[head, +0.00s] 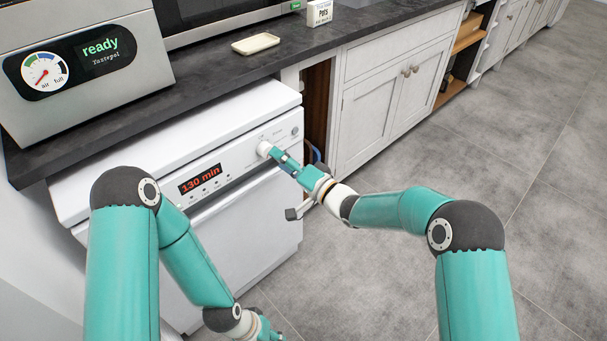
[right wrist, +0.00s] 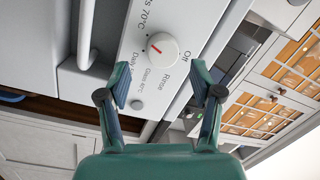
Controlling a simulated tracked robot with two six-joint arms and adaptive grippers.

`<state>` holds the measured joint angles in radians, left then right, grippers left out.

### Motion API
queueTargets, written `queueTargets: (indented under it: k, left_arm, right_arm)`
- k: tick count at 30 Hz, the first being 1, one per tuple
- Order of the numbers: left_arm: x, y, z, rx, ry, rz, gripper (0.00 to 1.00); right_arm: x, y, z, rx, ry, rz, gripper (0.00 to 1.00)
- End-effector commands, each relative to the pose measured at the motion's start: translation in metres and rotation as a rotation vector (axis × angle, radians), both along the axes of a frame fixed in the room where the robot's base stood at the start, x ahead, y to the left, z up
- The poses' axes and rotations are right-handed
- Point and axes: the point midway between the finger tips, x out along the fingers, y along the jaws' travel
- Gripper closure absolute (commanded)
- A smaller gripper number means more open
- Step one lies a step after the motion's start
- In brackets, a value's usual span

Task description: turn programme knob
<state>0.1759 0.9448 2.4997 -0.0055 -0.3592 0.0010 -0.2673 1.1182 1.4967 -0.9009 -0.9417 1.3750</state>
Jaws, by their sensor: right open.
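The white dishwasher (head: 240,235) has a display reading "130 min". Its round white programme knob (head: 264,149) sits on the sloping front panel, right of the display. In the right wrist view the knob (right wrist: 162,50) carries a red pointer mark on its left part; labels around it include "Off", "Rinse" and "70°C". My right gripper (head: 282,159) is just in front of the knob. In the right wrist view the right gripper (right wrist: 160,84) is open, its fingers apart, with the knob ahead between them and not gripped. My left gripper (head: 264,330) is low at the bottom edge, its fingers unclear.
A dark worktop (head: 215,85) runs above the dishwasher. It holds a metal appliance (head: 85,65) showing "ready", a cream tray (head: 255,43) and a "Pots" box (head: 319,13). Grey cabinets (head: 395,90) stand to the right. The tiled floor (head: 500,170) is clear.

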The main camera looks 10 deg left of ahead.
Motion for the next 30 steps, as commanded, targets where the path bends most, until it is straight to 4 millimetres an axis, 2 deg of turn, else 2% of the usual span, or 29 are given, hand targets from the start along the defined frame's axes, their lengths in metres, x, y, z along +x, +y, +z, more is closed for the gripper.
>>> queueTargets:
  k: [6,12,17,30]
  left_arm:
    - [0.000,0.000,0.000,0.000,0.000,0.000,0.60]
    - [0.000,0.000,0.000,0.000,0.000,0.000,0.60]
    - [0.000,0.000,0.000,0.000,0.000,0.000,0.60]
    - [0.000,0.000,-0.001,0.000,0.000,0.000,0.60]
  right_arm:
    - [-0.023,-0.040,-0.002,0.000,0.003,-0.004,0.35]
    - [-0.038,-0.063,-0.004,-0.001,0.002,-0.002,0.35]
    - [-0.043,-0.069,-0.004,0.000,0.002,-0.002,0.35]
    - [-0.043,-0.069,-0.004,-0.001,0.002,-0.002,0.35]
